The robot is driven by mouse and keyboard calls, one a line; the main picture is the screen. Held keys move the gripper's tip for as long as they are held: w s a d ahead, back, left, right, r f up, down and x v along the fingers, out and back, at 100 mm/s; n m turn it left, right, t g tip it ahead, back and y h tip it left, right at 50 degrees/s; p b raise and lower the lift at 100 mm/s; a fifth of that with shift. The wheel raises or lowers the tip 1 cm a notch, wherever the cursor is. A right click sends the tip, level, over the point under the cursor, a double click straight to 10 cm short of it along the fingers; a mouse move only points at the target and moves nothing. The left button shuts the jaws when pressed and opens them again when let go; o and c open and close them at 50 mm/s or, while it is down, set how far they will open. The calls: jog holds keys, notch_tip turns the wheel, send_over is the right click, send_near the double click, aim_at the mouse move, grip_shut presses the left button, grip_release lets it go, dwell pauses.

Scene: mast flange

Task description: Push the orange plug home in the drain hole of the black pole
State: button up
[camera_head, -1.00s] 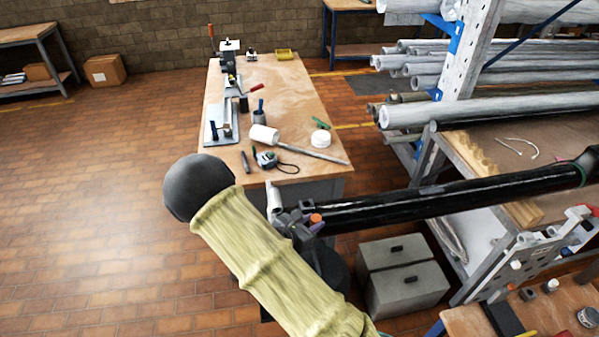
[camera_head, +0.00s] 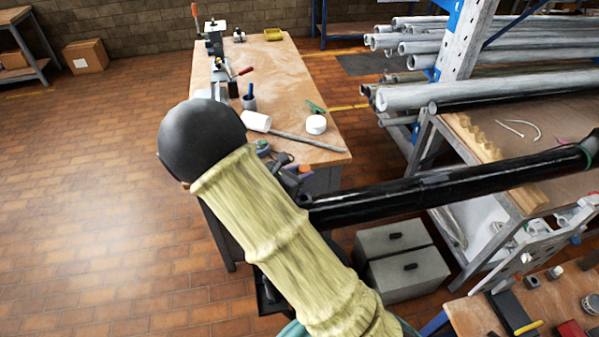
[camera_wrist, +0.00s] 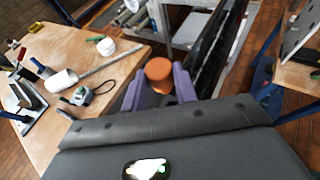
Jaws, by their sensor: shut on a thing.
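My gripper (camera_wrist: 160,88) has purple fingers shut on the orange plug (camera_wrist: 158,70), whose round top stands up between them. In the head view only a bit of the plug (camera_head: 304,169) shows past my sleeved arm, up-picture of the black pole's near end. The black pole (camera_head: 430,188) runs from the rack at right to beside my arm. In the wrist view the pole (camera_wrist: 217,45) lies just right of the fingers, apart from the plug as far as I can tell. I cannot make out the drain hole in either view.
A wooden bench (camera_head: 285,75) stands behind, with a white-headed mallet (camera_head: 257,121) and a white round tub (camera_head: 316,124). Grey boxes (camera_head: 405,272) sit on the floor below the pole. A rack of pipes (camera_head: 455,50) stands at right.

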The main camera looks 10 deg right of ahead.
jog(key=shift+f+b, duration=2.45)
jog(key=shift+f, duration=0.45)
jog(key=shift+w, duration=0.1)
jog(key=shift+a, duration=0.15)
jog(key=shift+s, duration=0.35)
jog(key=shift+w, duration=0.15)
jog(key=shift+w, duration=0.1)
